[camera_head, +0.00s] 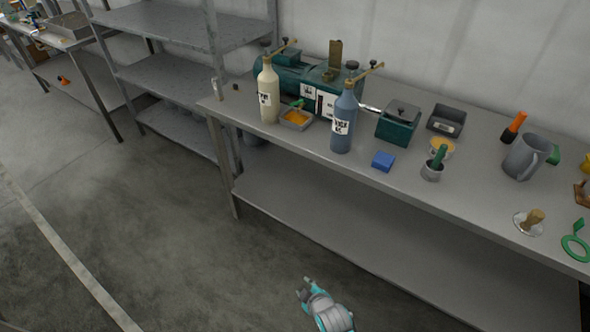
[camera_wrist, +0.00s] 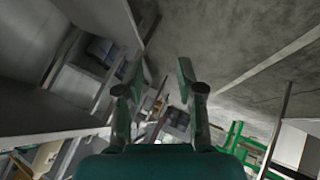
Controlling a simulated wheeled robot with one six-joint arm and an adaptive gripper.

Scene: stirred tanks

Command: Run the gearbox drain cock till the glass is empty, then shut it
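The green gearbox (camera_head: 333,82) with its motor (camera_head: 276,77) stands at the back of the workbench. White labels (camera_head: 318,101) are on its front, too small to read. A small grey tray (camera_head: 304,127) with orange-yellow contents sits in front of it. A small green handle-like part (camera_head: 297,105) shows over the tray; I cannot tell if it is the drain cock. I cannot make out the glass or its level. My gripper (camera_head: 304,288) is off the bench's front, over the floor. In the wrist view my gripper (camera_wrist: 160,75) is open and empty.
A cream bottle (camera_head: 268,95) and a blue bottle (camera_head: 343,123), both with pump tops, flank the tray. Grey shelving (camera_head: 180,75) is left of the workbench (camera_head: 240,108). The floor in front is clear.

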